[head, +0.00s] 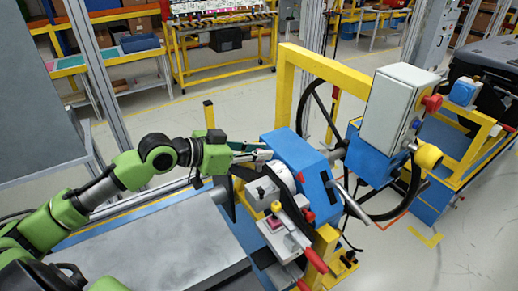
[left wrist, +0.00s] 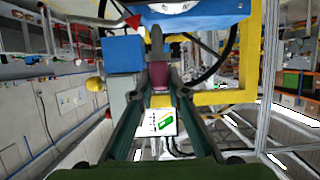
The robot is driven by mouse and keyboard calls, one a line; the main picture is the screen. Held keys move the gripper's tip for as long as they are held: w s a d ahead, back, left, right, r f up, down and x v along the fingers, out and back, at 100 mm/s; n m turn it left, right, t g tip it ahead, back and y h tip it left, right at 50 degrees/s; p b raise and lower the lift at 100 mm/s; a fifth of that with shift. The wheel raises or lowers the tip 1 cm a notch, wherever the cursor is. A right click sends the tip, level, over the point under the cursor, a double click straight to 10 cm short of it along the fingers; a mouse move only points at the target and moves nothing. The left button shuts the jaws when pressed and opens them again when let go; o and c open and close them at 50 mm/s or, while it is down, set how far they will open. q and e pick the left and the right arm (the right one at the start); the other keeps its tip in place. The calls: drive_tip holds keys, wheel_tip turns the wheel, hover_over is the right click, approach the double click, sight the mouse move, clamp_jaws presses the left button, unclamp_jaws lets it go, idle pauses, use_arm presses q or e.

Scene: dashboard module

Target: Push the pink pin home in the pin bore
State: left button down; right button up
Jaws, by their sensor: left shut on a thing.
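My left gripper (head: 262,154) reaches in from the left at the upper left edge of the blue dashboard module (head: 300,160). In the left wrist view, its two long dark fingers converge on a dull pink-red piece, which looks like the pink pin (left wrist: 158,76). The gripper (left wrist: 157,88) is shut on it. A dark grey rod-like part (left wrist: 157,45) lies just beyond the piece, below the blue panel (left wrist: 195,14). The fingers hide the pin in the head view. I cannot make out the pin bore or how deep the pin sits. My right gripper is not in view.
A clamp fixture with a pink block (head: 291,235) and red handles stands below the gripper. A black steering wheel (head: 308,105), a yellow frame (head: 287,85) and a white box (head: 395,105) stand beyond the module. A grey flat surface (head: 150,250) lies at front left.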

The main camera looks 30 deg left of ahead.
sight(259, 171)
use_arm(q)
drive_tip(key=shift+w, duration=0.15)
drive_tip(key=shift+a+f, duration=0.1)
drive_tip(key=shift+f, duration=0.4)
wheel_tip(259, 171, down, 4)
drive_tip(key=b, duration=0.2)
drive_tip(key=shift+b, duration=0.3)
drive_tip(key=shift+f+b, duration=0.3)
drive_tip(key=shift+f, duration=0.15)
idle(0.4)
drive_tip(key=shift+p, duration=0.65)
idle(0.3)
